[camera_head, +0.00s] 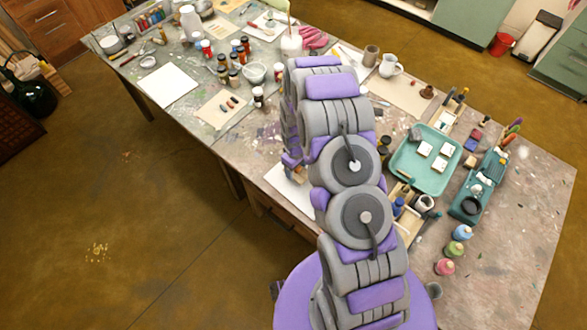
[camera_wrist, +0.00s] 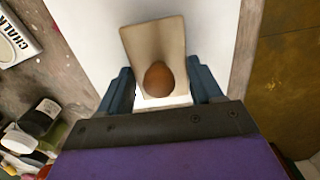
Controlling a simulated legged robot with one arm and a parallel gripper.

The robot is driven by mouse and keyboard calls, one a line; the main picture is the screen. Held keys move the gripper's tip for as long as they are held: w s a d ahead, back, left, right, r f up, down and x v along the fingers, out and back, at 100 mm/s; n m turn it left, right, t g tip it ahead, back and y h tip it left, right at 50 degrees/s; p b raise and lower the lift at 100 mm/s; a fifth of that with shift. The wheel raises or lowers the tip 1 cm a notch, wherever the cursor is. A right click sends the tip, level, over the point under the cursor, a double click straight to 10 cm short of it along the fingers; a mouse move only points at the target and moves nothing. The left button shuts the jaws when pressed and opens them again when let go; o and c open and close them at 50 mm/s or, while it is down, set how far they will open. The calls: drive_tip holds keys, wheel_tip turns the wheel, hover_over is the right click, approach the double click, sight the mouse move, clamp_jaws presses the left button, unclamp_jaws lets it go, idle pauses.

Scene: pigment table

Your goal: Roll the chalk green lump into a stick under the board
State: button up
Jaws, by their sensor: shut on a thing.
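My gripper (camera_wrist: 160,92) shows in the wrist view with its two blue fingers on either side of a small pale wooden board (camera_wrist: 153,40) with a round brown knob (camera_wrist: 158,79). It is shut on the board; exactly where the fingers touch it is hard to tell. The board is over a white sheet (camera_wrist: 90,25). I see no chalk green lump; whether it is beneath the board cannot be told.
The table edge and brown floor (camera_wrist: 285,90) are right. In the head view, a teal tray (camera_head: 404,169) and paint bottles (camera_head: 445,266) stand right of my arm.

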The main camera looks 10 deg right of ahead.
drive_tip(key=shift+w+d, duration=0.45)
drive_tip(key=shift+d, duration=0.25)
drive_tip(key=shift+s+a, duration=0.55)
drive_tip(key=shift+a, duration=0.25)
drive_tip(key=shift+s+a, duration=0.5)
drive_tip(key=shift+a, duration=0.25)
drive_tip(key=shift+s+a, duration=0.55)
drive_tip(key=shift+a, duration=0.25)
drive_tip(key=shift+w+d, duration=0.1)
drive_tip(key=shift+w, duration=0.05)
drive_tip(key=shift+w+d+f, duration=0.1)
drive_tip(key=shift+w+d, duration=0.25)
drive_tip(key=shift+d, duration=0.25)
drive_tip(key=shift+w+d, duration=0.35)
drive_tip(key=shift+d, duration=0.2)
drive_tip(key=shift+w+d, duration=0.1)
drive_tip(key=shift+w+d, duration=0.7)
drive_tip(key=shift+d, duration=0.3)
drive_tip(key=shift+s+a, duration=0.6)
drive_tip(key=shift+a, duration=0.35)
drive_tip(key=shift+s+a, duration=0.6)
drive_tip(key=shift+a, duration=0.3)
drive_tip(key=shift+s+a, duration=0.1)
